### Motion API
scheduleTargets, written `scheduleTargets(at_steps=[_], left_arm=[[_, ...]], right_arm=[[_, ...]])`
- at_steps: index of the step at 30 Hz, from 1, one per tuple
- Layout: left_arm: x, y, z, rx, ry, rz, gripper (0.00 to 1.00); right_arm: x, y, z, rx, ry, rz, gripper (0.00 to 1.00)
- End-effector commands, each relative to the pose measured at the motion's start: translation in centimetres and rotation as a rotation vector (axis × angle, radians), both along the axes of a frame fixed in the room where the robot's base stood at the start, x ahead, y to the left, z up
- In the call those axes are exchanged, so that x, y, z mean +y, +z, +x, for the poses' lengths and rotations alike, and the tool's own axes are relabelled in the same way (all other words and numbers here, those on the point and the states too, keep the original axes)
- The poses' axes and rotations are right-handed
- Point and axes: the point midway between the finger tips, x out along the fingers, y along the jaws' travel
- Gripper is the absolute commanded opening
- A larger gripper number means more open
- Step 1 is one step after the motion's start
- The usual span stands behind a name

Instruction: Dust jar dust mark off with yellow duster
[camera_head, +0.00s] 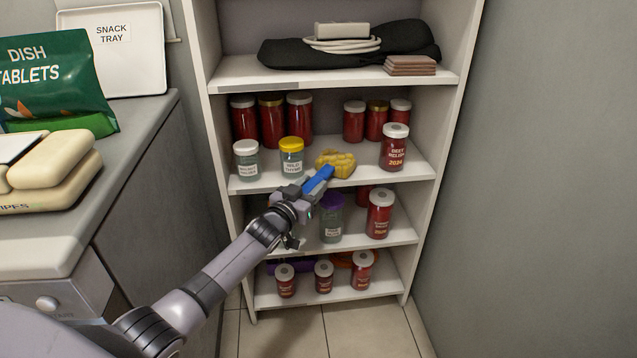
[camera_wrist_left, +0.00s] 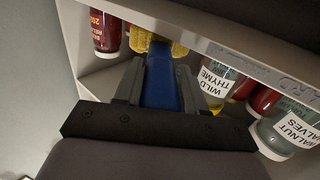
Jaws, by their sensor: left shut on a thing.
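My left gripper (camera_head: 304,191) is shut on the blue handle of the yellow duster (camera_head: 336,163). The duster's knobbly yellow head is at the second shelf from the top, right of the yellow-lidded jar (camera_head: 291,160). I cannot tell whether the head touches the shelf. In the left wrist view the blue handle (camera_wrist_left: 161,85) runs between my fingers, with the yellow head beyond, partly hidden. The "Wild Thyme" jar (camera_wrist_left: 217,78) is beside it there. A red "Beet Relish" jar (camera_head: 394,148) stands to the right. I cannot make out a dust mark. My right gripper is not in view.
A white-lidded "Walnut Halves" jar (camera_head: 247,160) stands left on the same shelf, with several red jars behind. The shelf unit's side walls (camera_head: 444,150) bound the space. A grey counter (camera_head: 120,165) stands at left. More jars fill the lower shelves.

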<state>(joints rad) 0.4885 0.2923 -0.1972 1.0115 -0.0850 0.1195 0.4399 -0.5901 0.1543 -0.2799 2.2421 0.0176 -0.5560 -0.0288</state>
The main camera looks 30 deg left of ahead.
Motion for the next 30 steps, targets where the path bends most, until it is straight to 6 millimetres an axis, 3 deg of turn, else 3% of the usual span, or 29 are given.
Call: scheduleTargets(at_steps=[11, 30], left_arm=[[1.8, -0.2, -1.3, 0.008, 0.002, 0.001, 0.00], [-1.6, 0.1, 1.0, 0.003, 0.001, -0.001, 0.00]], right_arm=[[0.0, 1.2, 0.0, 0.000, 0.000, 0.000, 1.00], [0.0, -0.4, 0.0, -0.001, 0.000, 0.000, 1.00]])
